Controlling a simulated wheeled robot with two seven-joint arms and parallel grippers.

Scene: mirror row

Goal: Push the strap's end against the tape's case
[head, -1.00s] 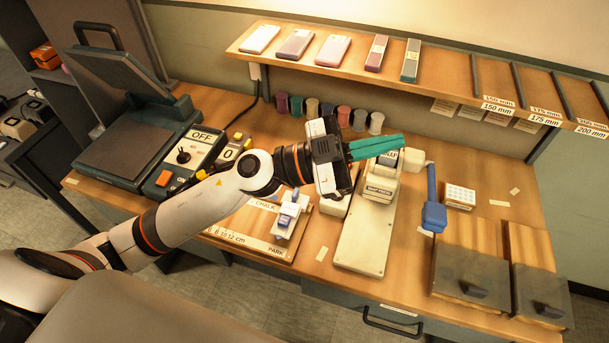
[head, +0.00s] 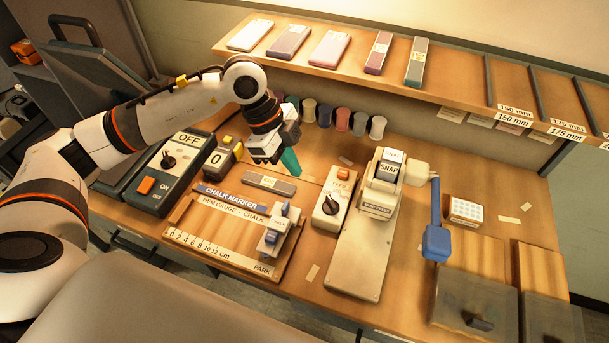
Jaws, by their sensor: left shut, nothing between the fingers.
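I cannot tell whether the fingertips touch the bar or table. The bar lies lengthwise behind the blue chalk marker strip (head: 230,197). A small grey-and-blue slider (head: 277,229) sits at the board's right end. I cannot make out a clear strap or tape case; the bar could be either. My right gripper is out of view.
A knob box (head: 333,197) and a snap press (head: 385,190) stand right of the board. A dark control box (head: 170,175) stands left. Several coloured spools (head: 342,119) line the back under a shelf (head: 300,59). A blue handle (head: 435,243) sticks out right of the press.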

